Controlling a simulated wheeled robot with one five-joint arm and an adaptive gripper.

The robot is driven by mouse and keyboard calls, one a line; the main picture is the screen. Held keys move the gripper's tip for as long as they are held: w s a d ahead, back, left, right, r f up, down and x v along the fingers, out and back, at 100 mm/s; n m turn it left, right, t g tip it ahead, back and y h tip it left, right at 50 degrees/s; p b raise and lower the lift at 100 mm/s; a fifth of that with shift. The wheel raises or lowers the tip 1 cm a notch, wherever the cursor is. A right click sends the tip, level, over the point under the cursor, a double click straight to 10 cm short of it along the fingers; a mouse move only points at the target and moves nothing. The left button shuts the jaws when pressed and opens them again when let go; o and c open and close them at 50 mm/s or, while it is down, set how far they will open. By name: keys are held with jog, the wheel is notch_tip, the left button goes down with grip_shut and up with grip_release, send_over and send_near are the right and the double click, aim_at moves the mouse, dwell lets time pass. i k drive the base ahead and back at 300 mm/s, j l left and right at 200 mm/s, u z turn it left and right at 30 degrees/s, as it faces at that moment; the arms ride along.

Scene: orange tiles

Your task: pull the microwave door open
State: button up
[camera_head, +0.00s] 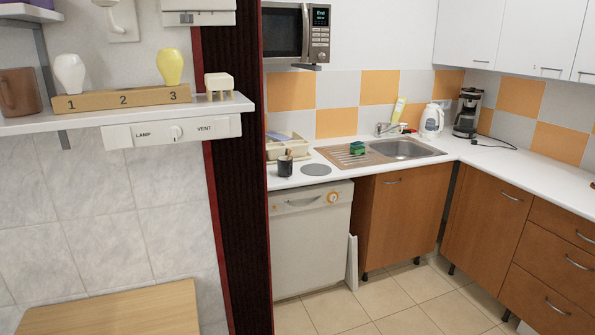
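The microwave (318,35) is at the top middle of the head view, mounted on the wall above the counter. Its dark door (282,30) faces me and looks shut, with a light vertical handle (305,30) at the door's right edge beside the control panel. The panel has a lit green display and several buttons. The top of the microwave is cut off by the picture edge, and a dark red-edged column hides its left side. My gripper is not in view.
A dark red-edged column (235,170) stands left of the kitchen. A shelf (120,118) with bulbs and a numbered block juts out at left, above a wooden surface (110,312). The counter (305,180) holds a dark cup (285,167). Tiled floor (400,300) lies clear before the cabinets.

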aim_at(299, 12)
jog(key=i+l+u, duration=0.8)
jog(key=i+l, duration=0.25)
